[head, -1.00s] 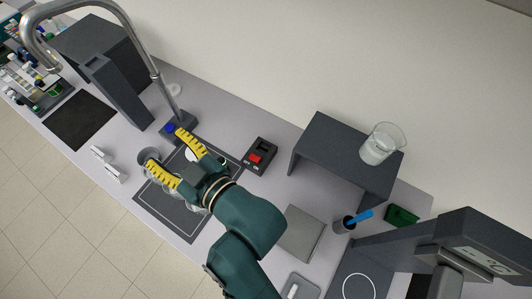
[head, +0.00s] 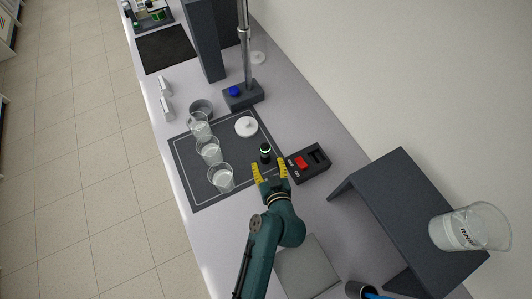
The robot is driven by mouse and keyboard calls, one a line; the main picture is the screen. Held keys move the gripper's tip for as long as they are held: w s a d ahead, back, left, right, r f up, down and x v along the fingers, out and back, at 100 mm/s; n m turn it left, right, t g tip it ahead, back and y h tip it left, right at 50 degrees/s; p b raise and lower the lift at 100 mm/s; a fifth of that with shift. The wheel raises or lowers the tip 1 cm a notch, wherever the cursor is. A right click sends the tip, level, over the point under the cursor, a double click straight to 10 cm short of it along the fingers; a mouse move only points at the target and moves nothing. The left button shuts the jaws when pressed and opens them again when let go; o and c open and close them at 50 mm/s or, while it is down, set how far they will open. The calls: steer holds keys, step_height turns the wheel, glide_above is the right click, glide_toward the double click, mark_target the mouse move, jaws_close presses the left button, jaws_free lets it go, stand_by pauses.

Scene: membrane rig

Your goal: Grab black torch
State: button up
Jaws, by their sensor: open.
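The black torch (head: 265,152) stands upright near the right edge of the dark mat (head: 195,182), a small black cylinder with a pale green ring near its top. My gripper (head: 270,170) is open, its two yellow-padded fingers pointing toward the torch. The torch shows just beyond and between the fingertips. I cannot tell whether either finger touches it.
Several glass beakers (head: 209,151) line the mat's left side, with a white lid (head: 246,127) behind. A black switch box (head: 308,162) with a red rocker stands close right of my gripper. A dark shelf (head: 410,215) holding a beaker (head: 468,228) is at right.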

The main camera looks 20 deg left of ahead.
mark_target(266, 156)
steer(key=w, duration=0.1)
steer(key=w+a, duration=0.2)
steer(key=w, duration=0.1)
steer(key=shift+a+f, duration=0.25)
steer(key=shift+f, duration=0.05)
steer(key=shift+w+a+f, duration=0.15)
steer(key=shift+f, duration=0.05)
steer(key=shift+c, duration=0.4)
jaws_close()
